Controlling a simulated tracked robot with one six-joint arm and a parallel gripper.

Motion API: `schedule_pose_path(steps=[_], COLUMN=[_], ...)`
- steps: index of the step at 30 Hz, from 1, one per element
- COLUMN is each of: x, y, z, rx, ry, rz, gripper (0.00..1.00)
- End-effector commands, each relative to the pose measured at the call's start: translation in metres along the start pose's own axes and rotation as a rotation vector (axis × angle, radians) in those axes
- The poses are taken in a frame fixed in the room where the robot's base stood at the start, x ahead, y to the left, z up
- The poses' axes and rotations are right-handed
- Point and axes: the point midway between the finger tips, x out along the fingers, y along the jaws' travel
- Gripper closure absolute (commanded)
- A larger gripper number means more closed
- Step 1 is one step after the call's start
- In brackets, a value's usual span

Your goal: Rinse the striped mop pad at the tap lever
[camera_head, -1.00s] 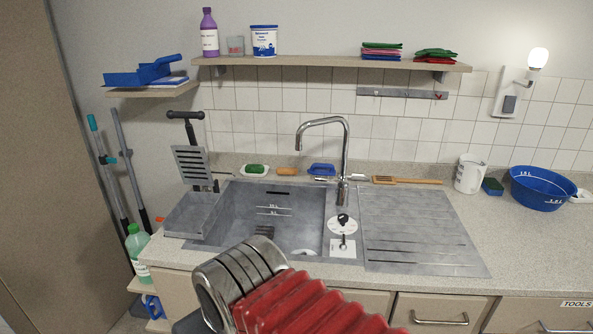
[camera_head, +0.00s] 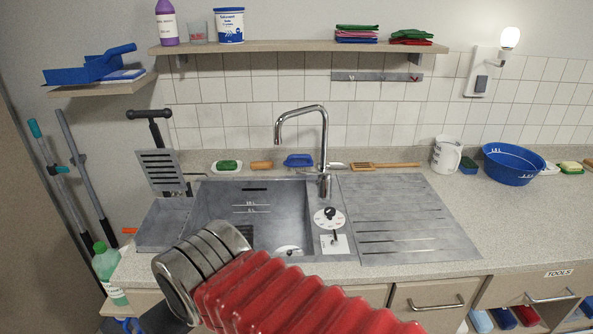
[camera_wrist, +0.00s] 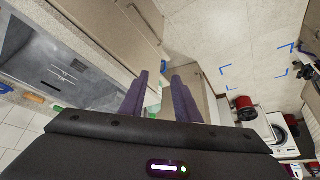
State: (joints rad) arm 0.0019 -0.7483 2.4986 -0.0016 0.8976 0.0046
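No striped mop pad can be made out in either view. The chrome tap (camera_head: 322,150) arches over the grey sink (camera_head: 215,215) in the head view. Beside the basin, a round white dial with a black knob (camera_head: 330,213) and a white plate with a small dark lever (camera_head: 335,240) sit on the ledge; I cannot tell which is the tap lever. My gripper (camera_wrist: 160,80) shows two purple fingers apart with nothing between them. It is in front of the cabinet fronts, with the sink to the left in the wrist view. My arm hides the sink's front edge.
A ribbed drainboard (camera_head: 405,220) lies right of the sink, clear. A grey wringer tray (camera_head: 165,225) stands at its left. A blue basin (camera_head: 513,165) and white jug (camera_head: 446,155) stand on the worktop. Red buckets (camera_wrist: 245,108) and a washing machine (camera_wrist: 278,130) stand across the floor.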

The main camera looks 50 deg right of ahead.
Motion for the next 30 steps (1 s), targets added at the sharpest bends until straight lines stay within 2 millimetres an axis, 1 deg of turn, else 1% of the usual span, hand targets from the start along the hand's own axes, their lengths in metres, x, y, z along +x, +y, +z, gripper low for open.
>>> schedule_pose_path(steps=[4,8,11,15,17,18,20,21,23,25,29,30], x=[0.005,0.015,0.024,0.036,0.041,0.043,0.048,0.051,0.055,0.060,0.068,0.072], y=[0.013,0.046,0.077,0.127,0.149,0.164,0.186,0.202,0.224,0.251,0.300,0.312], z=[-0.014,-0.040,-0.067,-0.102,-0.116,-0.124,-0.136,-0.142,-0.151,-0.160,-0.171,-0.174], rx=[0.063,0.191,0.322,0.508,0.584,0.632,0.702,0.748,0.815,0.890,1.022,1.056], ry=[0.024,0.080,0.146,0.256,0.305,0.339,0.388,0.421,0.470,0.529,0.634,0.660], rz=[0.029,0.087,0.138,0.199,0.217,0.227,0.237,0.242,0.244,0.242,0.232,0.206], gripper=[0.71,0.71,0.71,0.71,0.71,0.71,0.71,0.71,0.71,0.71,0.71,0.71])
